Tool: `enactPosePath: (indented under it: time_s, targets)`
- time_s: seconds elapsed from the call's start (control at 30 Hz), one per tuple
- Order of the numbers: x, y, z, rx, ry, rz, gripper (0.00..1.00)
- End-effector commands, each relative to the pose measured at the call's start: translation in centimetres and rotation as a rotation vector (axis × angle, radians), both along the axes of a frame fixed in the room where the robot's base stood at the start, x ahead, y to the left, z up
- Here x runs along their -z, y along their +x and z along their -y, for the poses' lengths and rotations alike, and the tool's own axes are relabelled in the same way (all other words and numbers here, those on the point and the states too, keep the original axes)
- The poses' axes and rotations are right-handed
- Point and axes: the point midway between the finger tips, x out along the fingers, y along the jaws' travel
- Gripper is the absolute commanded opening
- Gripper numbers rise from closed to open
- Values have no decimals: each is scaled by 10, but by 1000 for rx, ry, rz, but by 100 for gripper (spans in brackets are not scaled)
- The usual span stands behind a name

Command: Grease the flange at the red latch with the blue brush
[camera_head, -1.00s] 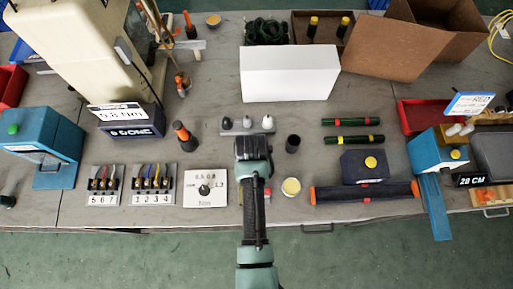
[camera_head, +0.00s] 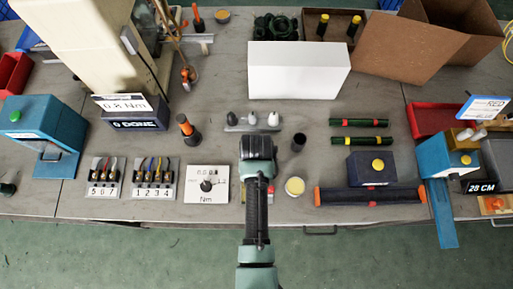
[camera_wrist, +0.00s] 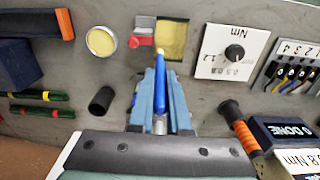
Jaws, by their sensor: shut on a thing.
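My gripper (camera_wrist: 160,78) is shut on the blue brush (camera_wrist: 161,66) in the wrist view. The brush points away from the palm, and its pale tip lies over the near edge of a yellow-green square part. A red latch (camera_wrist: 141,41) with a grey plate (camera_wrist: 145,22) lies just left of the tip. I cannot tell which part is the flange, nor whether the tip touches anything. In the head view my gripper (camera_head: 257,148) is seen from above and its fingers are hidden. Only a sliver of red and yellow (camera_head: 243,192) shows beside my arm.
A round tin of pale yellow stuff (camera_head: 295,186) stands right of my arm, with a black cup (camera_head: 298,142) behind it. A dial plate (camera_head: 206,184) is to the left. A holder with several pegs (camera_head: 252,121) and a white box (camera_head: 298,70) are behind.

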Motion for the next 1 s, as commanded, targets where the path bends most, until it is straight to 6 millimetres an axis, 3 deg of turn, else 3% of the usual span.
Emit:
enactPosePath:
  time_s: [1.0]
  targets:
    - [8,9,0,0,0,0,0]
